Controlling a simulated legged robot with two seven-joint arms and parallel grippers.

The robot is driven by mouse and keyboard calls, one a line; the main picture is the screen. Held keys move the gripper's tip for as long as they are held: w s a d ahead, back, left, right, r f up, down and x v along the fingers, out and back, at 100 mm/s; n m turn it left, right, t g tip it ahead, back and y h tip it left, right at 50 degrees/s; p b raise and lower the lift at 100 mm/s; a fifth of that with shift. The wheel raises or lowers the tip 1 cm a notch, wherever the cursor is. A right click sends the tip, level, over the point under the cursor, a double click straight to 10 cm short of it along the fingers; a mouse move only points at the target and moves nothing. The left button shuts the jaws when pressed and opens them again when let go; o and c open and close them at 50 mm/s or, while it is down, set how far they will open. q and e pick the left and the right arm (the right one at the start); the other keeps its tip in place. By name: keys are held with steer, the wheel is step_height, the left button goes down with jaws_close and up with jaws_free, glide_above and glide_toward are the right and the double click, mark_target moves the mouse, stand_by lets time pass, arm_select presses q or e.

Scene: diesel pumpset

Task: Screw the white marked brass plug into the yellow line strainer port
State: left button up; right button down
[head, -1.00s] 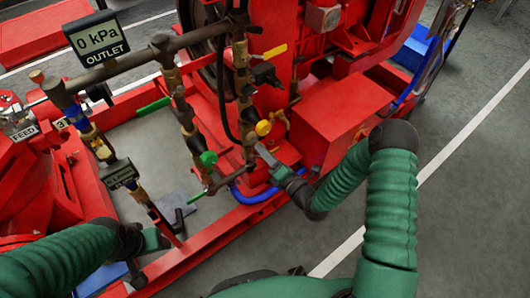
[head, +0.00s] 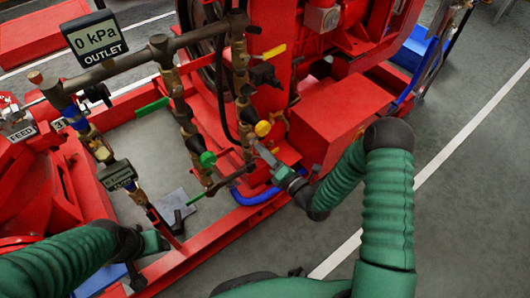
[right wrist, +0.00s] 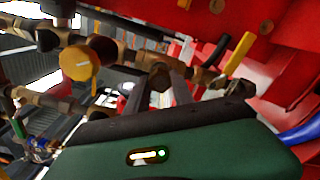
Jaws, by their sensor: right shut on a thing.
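My right gripper (head: 261,150) is beside the vertical brass pipework, just below the yellow round cap (head: 262,128). In the right wrist view its two fingers (right wrist: 166,84) are shut on a brass piece (right wrist: 160,76), which appears to be the plug. I cannot make out its white mark. The yellow-faced strainer fitting (right wrist: 78,63) is left of the fingers in that view, with brass pipe running behind. Whether the plug touches a port is hidden. My left gripper (head: 160,240) is low at the left, near the red frame; its fingers are unclear.
A yellow lever (right wrist: 240,52) lies close to the right of the fingers. A blue hose (head: 258,197) runs below the right gripper. A red box (head: 340,115) stands to the right. The grey floor (head: 460,220) is open at right.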

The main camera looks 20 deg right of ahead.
steer(key=shift+b+x, duration=0.35)
steer(key=shift+x, duration=0.95)
stand_by(0.7)
steer(key=shift+r, duration=0.1)
steer(key=m, duration=0.6)
steer(key=shift+m, duration=0.3)
steer(key=m, duration=1.5)
steer(key=shift+m, duration=1.2)
steer(key=shift+w+d+r, duration=0.1)
